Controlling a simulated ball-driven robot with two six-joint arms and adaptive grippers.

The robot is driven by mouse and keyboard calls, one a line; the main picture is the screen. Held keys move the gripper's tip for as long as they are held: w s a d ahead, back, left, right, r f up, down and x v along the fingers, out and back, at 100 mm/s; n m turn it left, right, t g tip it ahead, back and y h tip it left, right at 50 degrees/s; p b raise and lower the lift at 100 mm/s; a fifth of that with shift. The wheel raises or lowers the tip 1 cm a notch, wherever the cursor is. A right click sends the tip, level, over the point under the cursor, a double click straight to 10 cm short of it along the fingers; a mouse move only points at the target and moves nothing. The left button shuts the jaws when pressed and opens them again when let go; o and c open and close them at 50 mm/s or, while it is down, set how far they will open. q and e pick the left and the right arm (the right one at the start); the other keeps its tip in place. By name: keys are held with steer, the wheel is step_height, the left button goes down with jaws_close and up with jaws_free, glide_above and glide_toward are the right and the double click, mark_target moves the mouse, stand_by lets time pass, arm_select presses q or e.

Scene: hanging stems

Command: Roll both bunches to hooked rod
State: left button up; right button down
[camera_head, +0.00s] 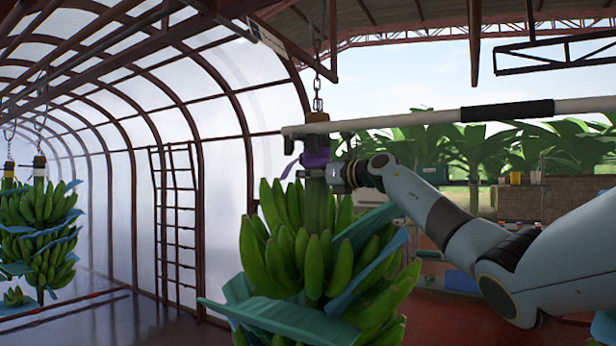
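A large green banana bunch (310,262) with blue-green sheets hangs close in front, from a chain (317,92). A purple band (313,160) is around its stem (317,205). My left gripper is not in view.
Dark red overhead rails (150,50) cross the upper left. A ladder-like frame (175,215) stands by the translucent tunnel wall. A bench with containers (525,190) is at the back right. The floor between the left bunches and the near bunch looks clear.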

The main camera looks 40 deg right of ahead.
steer(key=shift+s+a+f, duration=0.15)
steer(key=shift+s+f, duration=0.05)
steer(key=shift+f, duration=0.25)
stand_by(0.5)
steer(key=c, duration=1.1)
jaws_free()
steer(key=shift+c, duration=0.2)
steer(key=o, duration=0.7)
steer(key=shift+w+a+r, duration=0.15)
steer(key=shift+a+r, duration=0.05)
steer(key=shift+r, duration=0.05)
steer(key=shift+d, duration=0.15)
steer(key=shift+s+d, duration=0.2)
steer(key=shift+s, duration=0.35)
glide_above(348, 207)
steer(key=shift+w+d, duration=0.25)
steer(key=shift+w, duration=0.05)
